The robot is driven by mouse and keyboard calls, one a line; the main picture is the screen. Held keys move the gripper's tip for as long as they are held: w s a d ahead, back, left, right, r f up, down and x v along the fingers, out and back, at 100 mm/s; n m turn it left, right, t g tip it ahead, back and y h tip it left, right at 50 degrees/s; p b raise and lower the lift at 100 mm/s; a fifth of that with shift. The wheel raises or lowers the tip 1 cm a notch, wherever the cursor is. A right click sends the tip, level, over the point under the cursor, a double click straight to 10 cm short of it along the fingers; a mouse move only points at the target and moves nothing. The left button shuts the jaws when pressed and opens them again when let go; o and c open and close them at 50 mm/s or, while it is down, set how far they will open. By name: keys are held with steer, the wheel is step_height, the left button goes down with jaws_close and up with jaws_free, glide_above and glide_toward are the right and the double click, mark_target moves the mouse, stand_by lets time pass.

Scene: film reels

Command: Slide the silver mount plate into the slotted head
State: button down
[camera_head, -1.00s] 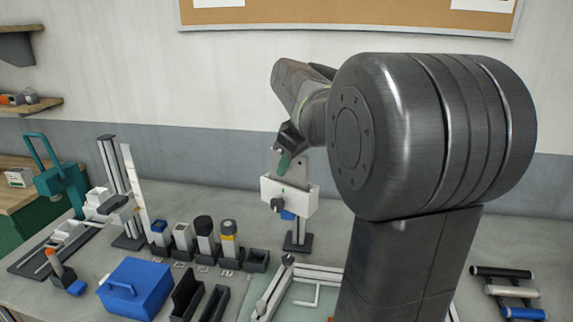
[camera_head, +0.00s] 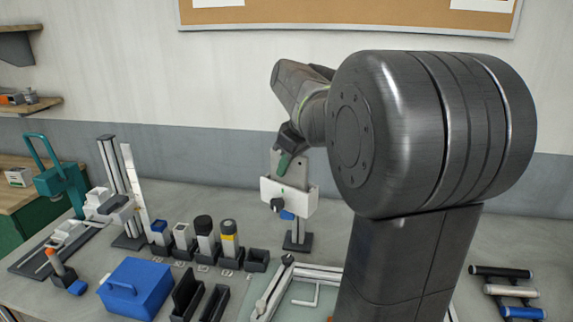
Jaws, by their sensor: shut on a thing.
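The slotted head (camera_head: 287,197) is a white block with a dark knob on its front, held up on a dark stand (camera_head: 298,240). The silver mount plate (camera_head: 276,168) stands upright at the top of the head, its lower part hidden behind or inside the white block. I cannot tell how deep it sits. My dark arm hides the area to the right.
A row of small dark holders with bottles (camera_head: 205,235) stands left of the stand. A blue box (camera_head: 134,287) and open black trays (camera_head: 187,294) are in front. A light frame (camera_head: 310,274) lies near the stand. Rollers (camera_head: 505,291) lie at right.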

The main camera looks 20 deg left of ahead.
mark_target(303, 156)
steer(key=shift+f+b, duration=0.45)
steer(key=shift+f, duration=0.15)
steer(key=c, duration=1.7)
jaws_free()
steer(key=shift+c, duration=0.2)
steer(key=shift+p+v, duration=3.1)
steer(key=shift+v, duration=2.4)
steer(key=shift+s+f, duration=0.1)
steer(key=shift+f, duration=0.05)
steer(key=shift+b+x, duration=2.4)
steer(key=shift+x, duration=2.05)
